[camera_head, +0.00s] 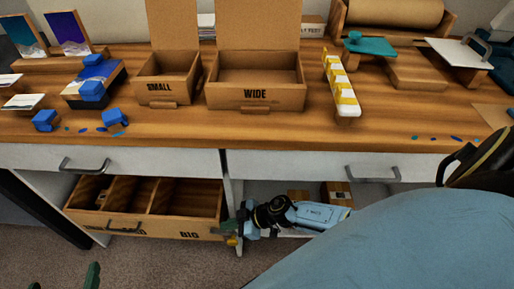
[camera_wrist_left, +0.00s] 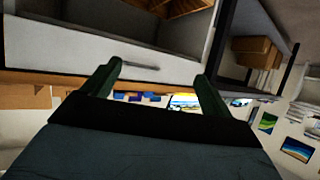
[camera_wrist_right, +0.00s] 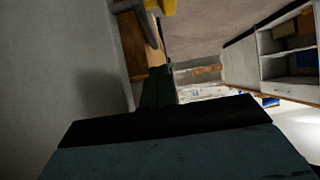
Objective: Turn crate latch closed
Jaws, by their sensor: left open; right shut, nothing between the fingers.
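The wooden crate (camera_head: 160,226) sits low under the table at the left of the head view, with open compartments and "BIG" on its front. A small yellow part (camera_head: 232,241) shows at its right end, likely the latch; a yellow piece (camera_wrist_right: 168,6) beside a grey bar (camera_wrist_right: 147,24) also shows in the right wrist view. My right gripper (camera_head: 240,222) is at that end of the crate, its green fingers (camera_wrist_right: 158,88) shut and empty. Whether it touches the latch I cannot tell. My left gripper (camera_head: 92,276) is open and empty, low at the left, fingers apart in its wrist view (camera_wrist_left: 152,82).
Closed white drawers (camera_head: 310,165) hang above the crate. Cartons (camera_head: 337,193) stand on the shelf to its right.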

